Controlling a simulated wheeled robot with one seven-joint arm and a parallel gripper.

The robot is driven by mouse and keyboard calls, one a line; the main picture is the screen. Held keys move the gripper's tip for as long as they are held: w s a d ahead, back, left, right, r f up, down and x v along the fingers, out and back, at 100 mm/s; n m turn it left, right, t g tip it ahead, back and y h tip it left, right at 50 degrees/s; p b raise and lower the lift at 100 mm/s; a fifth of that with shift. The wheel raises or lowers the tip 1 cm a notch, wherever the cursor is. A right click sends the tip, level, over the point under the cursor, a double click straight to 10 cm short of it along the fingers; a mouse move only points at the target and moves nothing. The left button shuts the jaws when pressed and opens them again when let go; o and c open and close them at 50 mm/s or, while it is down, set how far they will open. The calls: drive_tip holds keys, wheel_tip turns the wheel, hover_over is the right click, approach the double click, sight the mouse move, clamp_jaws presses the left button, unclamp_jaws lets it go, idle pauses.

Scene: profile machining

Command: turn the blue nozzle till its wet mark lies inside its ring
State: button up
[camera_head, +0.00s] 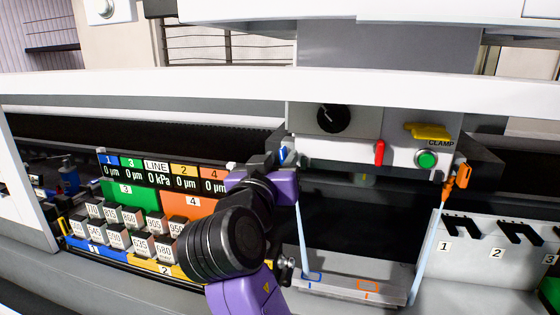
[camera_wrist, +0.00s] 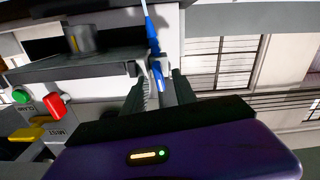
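The blue nozzle (camera_head: 284,154) hangs under the machine head at its left side. In the wrist view the blue nozzle (camera_wrist: 157,74) stands between the two fingers of my gripper (camera_wrist: 160,88), which look closed on its body. A pale blue jet (camera_head: 302,235) runs from it down to the grey bed. It lands at the left back corner of the blue ring (camera_head: 313,278); the wet mark is too small to make out, so I cannot tell whether it lies inside. In the head view my wrist partly covers the nozzle, and the fingertips are hard to see.
An orange nozzle (camera_head: 459,178) at the right sends a jet to the right of the orange ring (camera_head: 367,288). A red lever (camera_head: 379,152), a green button (camera_head: 427,159) and a yellow lever (camera_head: 430,131) sit on the head. A numbered display panel (camera_head: 165,177) stands left of my arm.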

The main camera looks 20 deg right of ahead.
drive_tip(key=b+v, duration=0.2)
drive_tip(key=v, duration=0.5)
drive_tip(key=shift+s+a, duration=0.25)
drive_tip(key=shift+s, duration=0.05)
idle(0.3)
